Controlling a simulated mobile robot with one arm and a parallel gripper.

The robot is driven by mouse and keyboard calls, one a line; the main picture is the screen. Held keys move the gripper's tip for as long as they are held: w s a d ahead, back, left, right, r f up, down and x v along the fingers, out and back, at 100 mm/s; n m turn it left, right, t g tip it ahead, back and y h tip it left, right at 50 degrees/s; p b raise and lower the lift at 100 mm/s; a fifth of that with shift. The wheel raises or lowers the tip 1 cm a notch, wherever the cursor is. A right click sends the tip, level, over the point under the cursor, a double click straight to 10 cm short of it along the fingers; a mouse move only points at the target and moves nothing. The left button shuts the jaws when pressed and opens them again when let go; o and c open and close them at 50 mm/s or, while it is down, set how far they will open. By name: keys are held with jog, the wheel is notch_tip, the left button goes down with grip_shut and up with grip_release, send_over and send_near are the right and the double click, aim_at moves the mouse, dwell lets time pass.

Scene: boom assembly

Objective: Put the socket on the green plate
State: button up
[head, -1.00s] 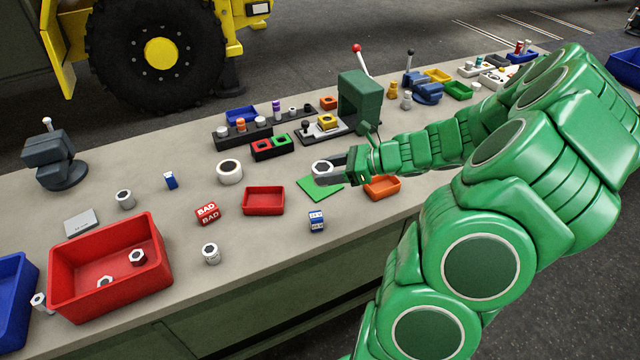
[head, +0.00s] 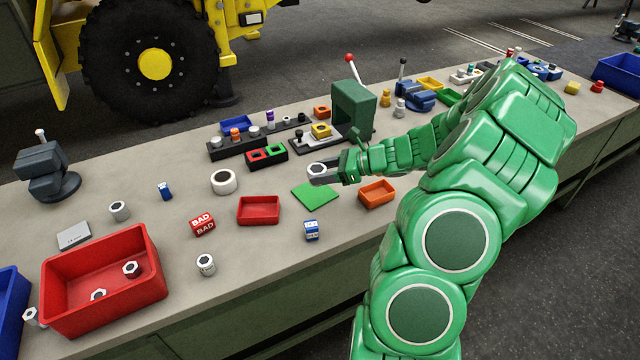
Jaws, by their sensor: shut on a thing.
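My gripper (head: 324,178) is shut on a pale socket (head: 317,169) with a dark hole in its top. It holds the socket just beyond the far edge of the green plate (head: 316,196) in the picture, near the black fixture with the green press. The green plate lies flat on the bench and its visible top is bare. The socket's lower side is partly hidden by the gripper fingers, and I cannot tell its exact height above the bench.
A red tray (head: 259,211) lies left of the plate and an orange tray (head: 377,192) right of it. A blue-and-white block (head: 312,230) stands in front. A green press (head: 354,108) stands behind. A white ring part (head: 224,182) and a BAD block (head: 202,224) are farther left.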

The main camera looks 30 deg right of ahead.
send_over(320, 193)
jog(key=shift+f, duration=4.45)
jog(key=o, duration=1.3)
jog(key=shift+f, duration=0.15)
